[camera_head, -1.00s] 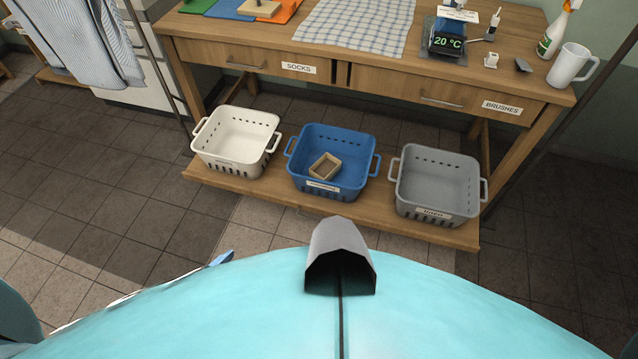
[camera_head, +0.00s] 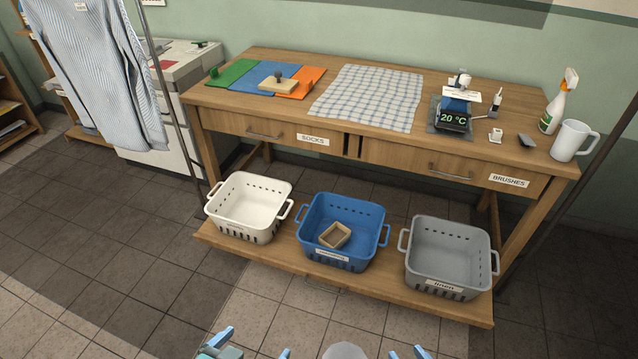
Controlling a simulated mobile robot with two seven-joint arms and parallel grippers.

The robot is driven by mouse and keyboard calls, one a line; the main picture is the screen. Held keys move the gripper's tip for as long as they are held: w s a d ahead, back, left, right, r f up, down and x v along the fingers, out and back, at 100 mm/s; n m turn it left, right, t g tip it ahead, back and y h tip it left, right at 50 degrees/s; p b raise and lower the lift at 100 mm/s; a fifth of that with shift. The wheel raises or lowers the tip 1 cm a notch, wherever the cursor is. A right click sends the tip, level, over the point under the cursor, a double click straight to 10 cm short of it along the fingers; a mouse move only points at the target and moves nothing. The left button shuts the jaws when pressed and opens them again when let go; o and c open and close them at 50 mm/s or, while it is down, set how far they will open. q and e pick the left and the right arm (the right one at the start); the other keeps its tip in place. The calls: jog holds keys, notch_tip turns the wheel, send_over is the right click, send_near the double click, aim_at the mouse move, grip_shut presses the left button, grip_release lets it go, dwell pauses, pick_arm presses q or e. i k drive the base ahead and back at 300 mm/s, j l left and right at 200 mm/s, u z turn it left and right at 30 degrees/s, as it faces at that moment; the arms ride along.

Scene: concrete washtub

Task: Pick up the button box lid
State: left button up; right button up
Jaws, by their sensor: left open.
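A light wooden lid with a dark knob (camera_head: 278,85) lies on the table top, over the blue and orange mats at the back left. A small open wooden box (camera_head: 335,236) sits inside the blue basket (camera_head: 343,215) on the low shelf. My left gripper (camera_head: 253,346) shows at the bottom edge, open and empty, far below and in front of the table. Only the blue tips of my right gripper (camera_head: 407,354) show at the bottom edge; its jaw opening is not clear. Neither gripper is near the lid.
Green (camera_head: 232,73) and orange (camera_head: 305,83) mats and a checked cloth (camera_head: 368,97) lie on the table (camera_head: 195,97). White (camera_head: 249,228) and grey (camera_head: 448,265) baskets flank the blue one.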

aim_at(275, 84)
jog(key=i+j+z, duration=0.1)
jog(key=z, duration=0.8)
jog(key=j+z, duration=0.35)
jog(key=j, duration=0.15)
jog(key=j+z, duration=0.35)
jog(key=j, duration=0.2)
jog(key=j+z, duration=0.2)
jog(key=j, duration=0.85)
